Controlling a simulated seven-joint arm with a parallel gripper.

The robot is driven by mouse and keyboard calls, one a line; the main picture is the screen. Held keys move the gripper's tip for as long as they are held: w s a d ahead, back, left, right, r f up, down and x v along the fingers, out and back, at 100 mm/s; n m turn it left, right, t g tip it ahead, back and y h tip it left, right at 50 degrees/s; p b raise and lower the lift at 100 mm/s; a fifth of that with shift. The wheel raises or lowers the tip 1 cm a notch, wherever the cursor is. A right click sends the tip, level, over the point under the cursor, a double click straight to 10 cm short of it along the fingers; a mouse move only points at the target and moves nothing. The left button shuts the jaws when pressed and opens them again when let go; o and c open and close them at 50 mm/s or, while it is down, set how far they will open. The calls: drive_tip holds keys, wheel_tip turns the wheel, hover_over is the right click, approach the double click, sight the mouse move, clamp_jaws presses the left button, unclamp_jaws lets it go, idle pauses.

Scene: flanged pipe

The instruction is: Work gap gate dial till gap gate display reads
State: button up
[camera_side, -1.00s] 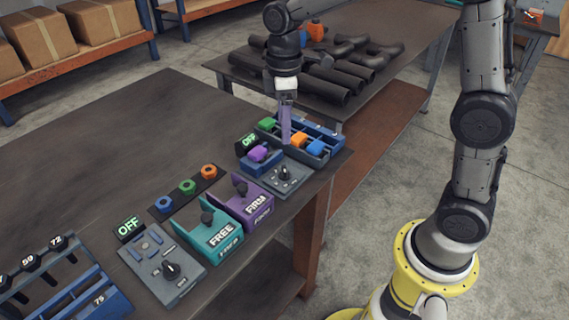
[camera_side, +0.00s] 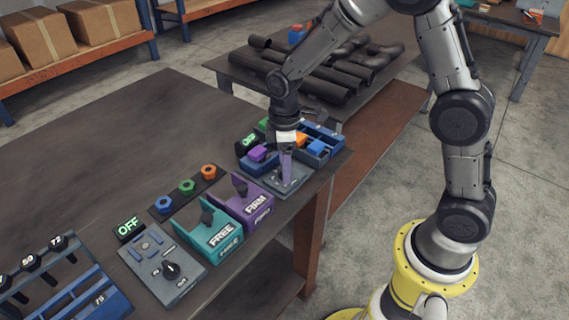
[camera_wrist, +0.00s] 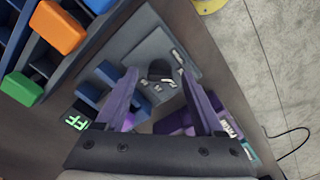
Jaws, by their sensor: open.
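A grey panel (camera_side: 304,181) with a black dial (camera_wrist: 160,70) sits at the far right end of the workbench. Its small display (camera_side: 249,141) reads OFF in the side view; the display also shows in part in the wrist view (camera_wrist: 76,122). My gripper (camera_side: 286,180) points down at this panel, and its purple fingers hide most of the dial in the side view. In the wrist view my gripper (camera_wrist: 160,80) is open, with one finger to each side of the dial. I cannot tell whether the fingers touch it. The panel's small lettering is unreadable.
A second panel (camera_side: 155,285) with a dial (camera_side: 171,269) and an OFF display (camera_side: 128,227) stands nearer. Teal FREE (camera_side: 220,240) and purple FIRM (camera_side: 255,207) fixtures stand between. A blue bin (camera_side: 322,133) with coloured blocks sits close behind my gripper.

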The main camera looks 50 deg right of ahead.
clamp_jaws()
drive_tip(key=shift+m, duration=0.4)
drive_tip(key=m, duration=0.3)
drive_tip(key=shift+m, duration=2.5)
drive_tip(key=shift+r, duration=0.1)
unclamp_jaws()
